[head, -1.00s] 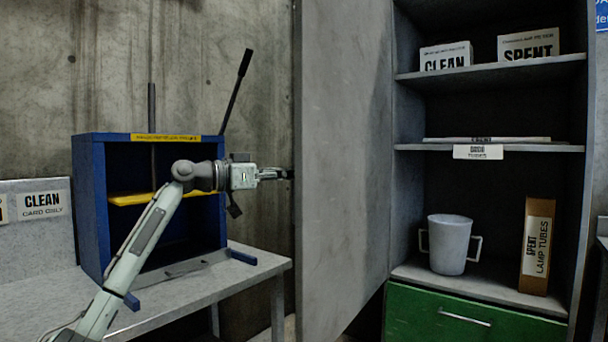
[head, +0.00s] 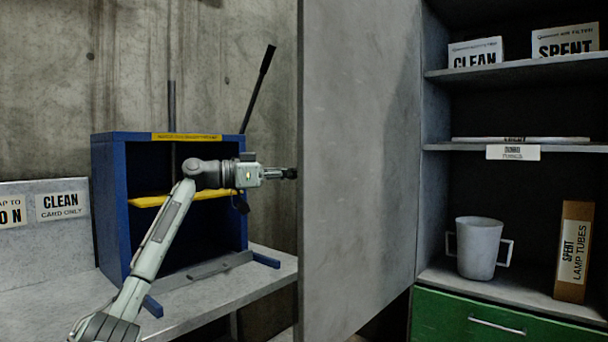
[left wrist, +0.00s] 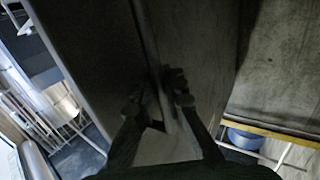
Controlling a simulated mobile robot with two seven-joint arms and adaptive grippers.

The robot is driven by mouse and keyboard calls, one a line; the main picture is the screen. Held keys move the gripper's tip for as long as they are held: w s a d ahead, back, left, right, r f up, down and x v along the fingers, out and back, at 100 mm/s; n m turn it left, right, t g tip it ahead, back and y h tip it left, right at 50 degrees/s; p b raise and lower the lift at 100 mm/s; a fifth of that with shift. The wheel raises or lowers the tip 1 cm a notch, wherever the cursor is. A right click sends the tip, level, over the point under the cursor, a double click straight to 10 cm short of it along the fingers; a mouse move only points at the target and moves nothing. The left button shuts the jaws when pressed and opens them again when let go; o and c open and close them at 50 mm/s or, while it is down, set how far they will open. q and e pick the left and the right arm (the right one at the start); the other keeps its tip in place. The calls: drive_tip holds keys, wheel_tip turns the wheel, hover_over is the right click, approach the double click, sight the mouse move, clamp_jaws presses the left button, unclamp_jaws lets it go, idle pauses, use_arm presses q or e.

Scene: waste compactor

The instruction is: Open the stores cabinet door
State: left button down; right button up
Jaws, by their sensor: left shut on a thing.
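The grey stores cabinet door (head: 360,150) stands open, swung out from the cabinet's left side, so the shelves show. My left gripper (head: 290,173) is at the door's free left edge in the head view. In the left wrist view its fingers (left wrist: 158,100) lie on either side of a thin upright part of the door (left wrist: 148,50) and are shut on it. I cannot tell whether this part is the edge or a handle. My right gripper is in neither view.
The cabinet holds boxes marked CLEAN (head: 475,54) and SPENT (head: 565,42), a white two-handled mug (head: 478,248) and a lamp tubes box (head: 573,250). Below is a green drawer (head: 450,322). A blue press (head: 112,210) with a lever stands on the bench (head: 225,290) left of the door.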

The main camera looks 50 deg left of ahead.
use_arm(q)
drive_tip(key=c, duration=1.6)
unclamp_jaws()
drive_tip(key=shift+s, duration=0.1)
drive_tip(key=v, duration=1.2)
drive_tip(key=shift+a, duration=0.15)
